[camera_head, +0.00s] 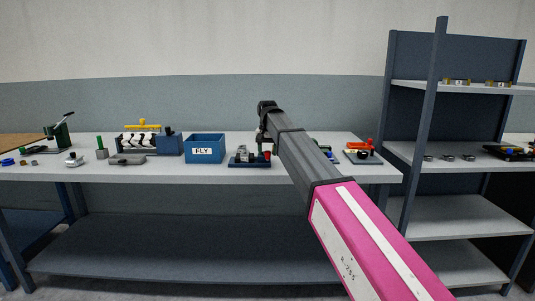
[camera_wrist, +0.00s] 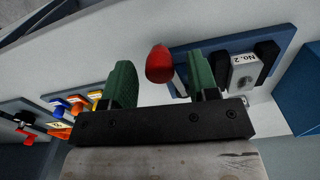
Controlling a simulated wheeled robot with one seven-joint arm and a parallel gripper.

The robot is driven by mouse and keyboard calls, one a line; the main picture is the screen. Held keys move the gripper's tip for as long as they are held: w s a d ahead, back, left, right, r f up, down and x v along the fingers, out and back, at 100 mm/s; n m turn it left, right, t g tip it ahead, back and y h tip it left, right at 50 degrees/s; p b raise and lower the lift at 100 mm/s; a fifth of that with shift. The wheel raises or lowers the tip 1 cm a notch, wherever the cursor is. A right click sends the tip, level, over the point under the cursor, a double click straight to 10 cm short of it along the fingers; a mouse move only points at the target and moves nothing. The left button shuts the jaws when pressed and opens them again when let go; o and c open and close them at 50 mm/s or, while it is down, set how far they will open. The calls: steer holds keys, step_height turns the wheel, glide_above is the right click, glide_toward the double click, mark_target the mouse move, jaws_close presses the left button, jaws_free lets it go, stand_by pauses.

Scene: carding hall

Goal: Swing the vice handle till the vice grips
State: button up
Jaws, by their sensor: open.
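The vice (camera_wrist: 243,72) is a grey block marked "No. 2" between black jaws on a blue base plate. A red knob (camera_wrist: 159,64), which looks like the end of the vice handle, stands beside the plate. My gripper (camera_wrist: 161,75) is open, its green fingers on either side of the knob; I cannot tell whether they touch it. In the head view the vice (camera_head: 243,160) sits on the bench, with the red knob (camera_head: 267,154) at its right. My gripper (camera_head: 263,138) is above it there, partly hidden by my arm. The gap inside the vice jaws is not clear.
A blue bin (camera_head: 204,149) marked "FLY" stands left of the vice. A board with blue, orange and yellow parts (camera_wrist: 75,106) lies on the other side. A red-handled device (camera_head: 363,152) is further right on the bench (camera_head: 210,175). A shelf rack (camera_head: 436,120) stands right.

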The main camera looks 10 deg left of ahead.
steer(key=shift+f, duration=0.5)
steer(key=c, duration=0.7)
steer(key=shift+o, duration=0.2)
steer(key=shift+s+a+m, duration=0.25)
steer(key=shift+a+m, duration=0.55)
steer(key=shift+m, duration=0.3)
steer(key=shift+o, duration=0.6)
steer(key=shift+a, duration=0.15)
steer(key=o, duration=0.5)
steer(key=shift+s, duration=0.1)
steer(key=shift+o, duration=0.2)
steer(key=shift+r, duration=0.1)
